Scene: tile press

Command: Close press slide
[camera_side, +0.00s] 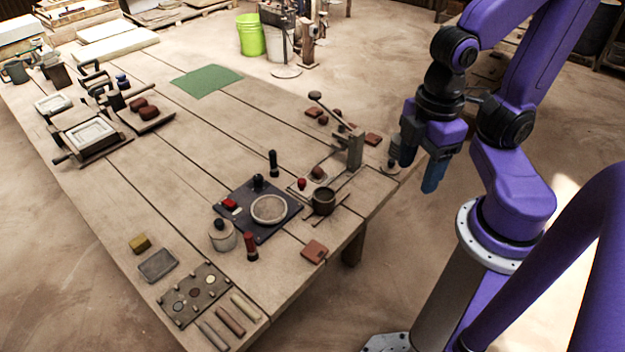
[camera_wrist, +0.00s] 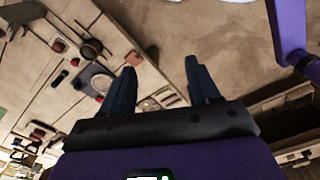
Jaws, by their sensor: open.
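What looks like the press (camera_side: 353,150) stands near the table's right edge in the side view. It has an upright post and a long lever slanting up to the left. A low base with rails lies in front of it, and a small reddish-brown lump (camera_side: 318,172) sits there. I cannot tell which part is the slide or how far it is open. My gripper (camera_side: 421,168) hangs in the air to the right of the press, apart from it. Its two fingers are spread and empty, also in the wrist view (camera_wrist: 160,70).
A dark board (camera_side: 285,226) with a round dish lies left of the press, near a dark cup (camera_side: 323,201). A wooden framed mould (camera_side: 92,132) and a green mat (camera_side: 206,81) lie farther off. Bare wood (camera_side: 190,165) is free mid-table. A green bucket (camera_side: 250,36) stands beyond.

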